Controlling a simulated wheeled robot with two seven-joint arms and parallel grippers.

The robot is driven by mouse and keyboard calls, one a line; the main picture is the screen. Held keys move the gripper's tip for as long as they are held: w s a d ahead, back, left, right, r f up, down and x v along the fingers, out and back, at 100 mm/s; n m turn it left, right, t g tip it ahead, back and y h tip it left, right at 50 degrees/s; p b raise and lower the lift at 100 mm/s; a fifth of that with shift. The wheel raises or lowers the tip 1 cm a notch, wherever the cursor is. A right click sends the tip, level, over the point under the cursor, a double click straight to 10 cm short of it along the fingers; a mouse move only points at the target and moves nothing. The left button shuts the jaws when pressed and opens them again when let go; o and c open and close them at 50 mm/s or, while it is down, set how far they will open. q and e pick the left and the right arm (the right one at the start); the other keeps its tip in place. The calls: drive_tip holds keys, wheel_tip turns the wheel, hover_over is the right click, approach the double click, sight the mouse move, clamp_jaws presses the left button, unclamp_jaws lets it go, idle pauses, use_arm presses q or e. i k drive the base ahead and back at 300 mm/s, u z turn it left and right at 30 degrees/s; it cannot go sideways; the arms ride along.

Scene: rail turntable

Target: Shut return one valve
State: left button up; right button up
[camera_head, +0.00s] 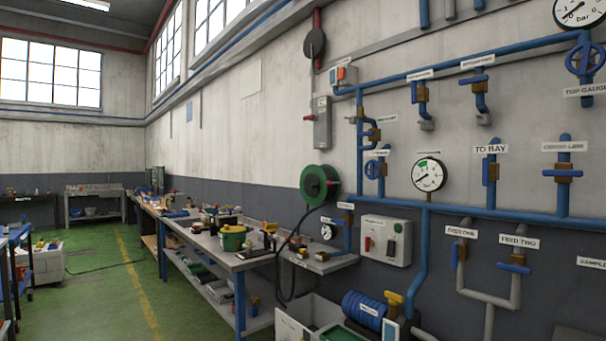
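Neither of my grippers shows in the head view. I cannot read a "return one" label on any valve here. Blue pipes with lever valves run along the right wall. A valve labelled "TO BAY" (489,172) has its blue handle along its upright pipe. A valve labelled "FEED TWO" (514,264) has its blue handle across its grey pipe. A valve at a label like "FEED ONE" (459,251) has its handle along the pipe. Two upper valves (420,92) (478,82) carry labels too small to read; the left handle is upright, the right one lies across.
A dial gauge (428,175) and a switch box (386,240) are on the wall. A blue motor or pump (366,309) stands below, beside a grey bin (307,316). A cluttered workbench (263,260) runs along the wall. The green floor (110,290) at left is largely clear.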

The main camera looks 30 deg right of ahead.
sight(414, 92)
drive_tip(key=u, duration=0.1)
drive_tip(key=i, duration=1.9)
drive_tip(key=z, duration=0.6)
drive_tip(key=i, duration=0.9)
drive_tip(key=z, duration=1.55)
drive_tip(key=i, duration=0.75)
drive_tip(key=z, duration=0.75)
